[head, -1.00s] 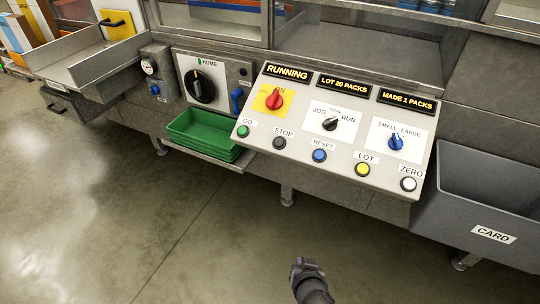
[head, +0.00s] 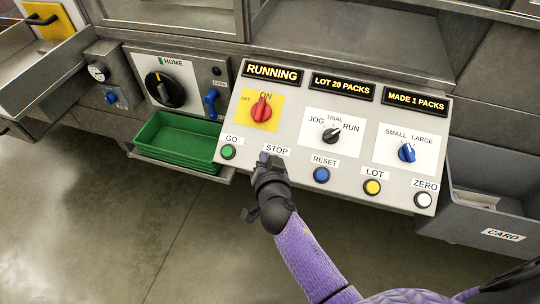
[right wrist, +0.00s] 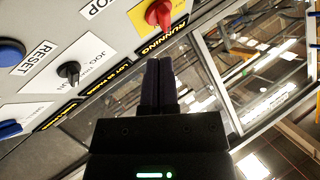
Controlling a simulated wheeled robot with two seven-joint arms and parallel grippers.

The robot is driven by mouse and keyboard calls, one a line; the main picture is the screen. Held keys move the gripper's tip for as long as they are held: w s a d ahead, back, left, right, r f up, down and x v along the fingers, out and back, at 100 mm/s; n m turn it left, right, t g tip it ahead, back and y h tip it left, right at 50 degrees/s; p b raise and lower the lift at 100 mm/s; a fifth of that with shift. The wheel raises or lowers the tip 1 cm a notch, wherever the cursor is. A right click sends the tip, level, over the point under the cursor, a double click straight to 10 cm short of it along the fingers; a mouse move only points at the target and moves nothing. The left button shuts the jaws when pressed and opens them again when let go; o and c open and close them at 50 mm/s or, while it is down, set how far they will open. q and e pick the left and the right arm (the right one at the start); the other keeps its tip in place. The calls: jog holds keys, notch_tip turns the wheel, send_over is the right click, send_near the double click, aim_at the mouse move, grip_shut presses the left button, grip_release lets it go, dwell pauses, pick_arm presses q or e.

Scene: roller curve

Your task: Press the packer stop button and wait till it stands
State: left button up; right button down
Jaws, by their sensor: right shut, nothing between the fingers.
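The control panel (head: 290,140) of the packer faces me, and its left display (head: 272,73) reads RUNNING. The STOP label (head: 277,149) shows on the panel's lower row. The button below that label is hidden behind my right gripper (head: 264,158), which is shut and empty with its tips at the label. I cannot tell whether the tips touch the panel. In the right wrist view the shut fingers (right wrist: 158,80) point past the red switch (right wrist: 157,14), and the STOP label (right wrist: 103,6) is at the top edge. My left gripper is not in view.
Close by are the green GO button (head: 228,152), blue RESET button (head: 321,175), yellow LOT button (head: 372,187) and white ZERO button (head: 423,200). Green trays (head: 180,142) stand left of the panel. A grey CARD bin (head: 490,180) stands right.

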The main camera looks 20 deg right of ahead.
jog(key=w+d+f+b, duration=0.2)
jog(key=w+f+b, duration=0.1)
jog(key=f+b, duration=0.4)
jog(key=shift+w+d+f, duration=0.2)
jog(key=shift+w+f, duration=0.1)
jog(key=shift+f, duration=0.05)
dwell(0.4)
dwell(0.7)
dwell(0.7)
jog(key=shift+f, duration=0.2)
jog(key=shift+w+d+f+b, duration=0.15)
jog(key=shift+w+b, duration=0.05)
jog(key=shift+b, duration=0.25)
